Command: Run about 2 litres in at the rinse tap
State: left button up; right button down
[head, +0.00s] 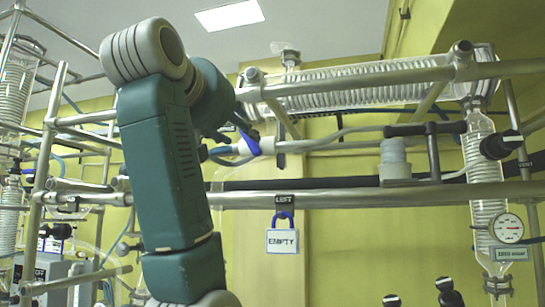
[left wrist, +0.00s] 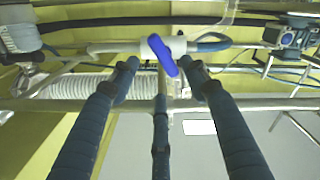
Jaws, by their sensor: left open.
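A tap with a blue lever (head: 250,143) sits in a pale pipe in the head view, left of centre and beside my left arm. No label is readable on it. In the left wrist view, the blue lever (left wrist: 163,56) stands tilted on its white body (left wrist: 178,46), with a blue hose (left wrist: 212,43) to its right. My left gripper (left wrist: 160,66) is open, its fingers spread either side of the lever below the pipe. I cannot tell whether they touch it. In the head view, my arm partly hides the gripper. My right gripper is not in view.
Metal rails (head: 370,196) cross in front of the glassware. A coiled glass condenser (head: 360,82) lies above, and a black "VENT" knob (head: 501,145) and a round gauge (head: 508,228) are at the right.

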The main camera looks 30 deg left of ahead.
aim_at(251, 141)
pick_arm(q)
jog(key=p+x, duration=0.3)
jog(key=x, duration=0.5)
jog(key=shift+p, duration=0.3)
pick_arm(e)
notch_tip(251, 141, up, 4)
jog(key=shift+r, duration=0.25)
pick_arm(q)
jog(key=shift+c, duration=0.5)
jog(key=shift+a, duration=0.1)
jog(key=c, duration=1)
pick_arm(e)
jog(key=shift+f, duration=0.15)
pick_arm(q)
jog(key=shift+f+m+b, duration=0.2)
jog(key=shift+m+b, duration=1)
jog(key=shift+m, duration=1.8)
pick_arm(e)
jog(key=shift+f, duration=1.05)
